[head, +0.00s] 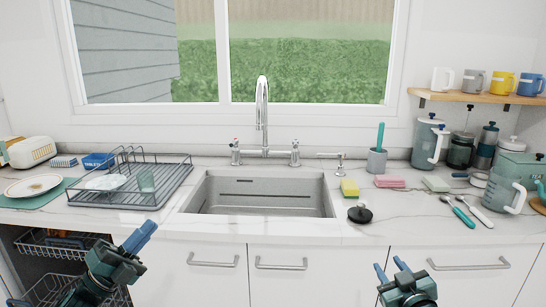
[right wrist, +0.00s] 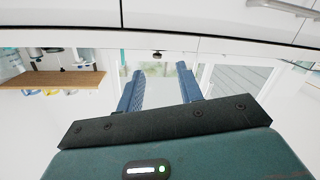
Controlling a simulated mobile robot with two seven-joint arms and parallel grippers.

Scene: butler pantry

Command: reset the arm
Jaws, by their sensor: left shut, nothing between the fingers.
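My left gripper (head: 143,236) is at the lower left of the head view, in front of the counter's front edge and the cabinets. Its blue fingers are together and hold nothing. My right gripper (head: 391,268) is at the lower right, in front of the white cabinet doors. Its two blue fingers stand apart with nothing between them. They also show apart and empty in the right wrist view (right wrist: 161,82), where the room appears upside down.
A steel sink (head: 262,193) is set in the marble counter. A dish rack (head: 132,182) stands left of it.

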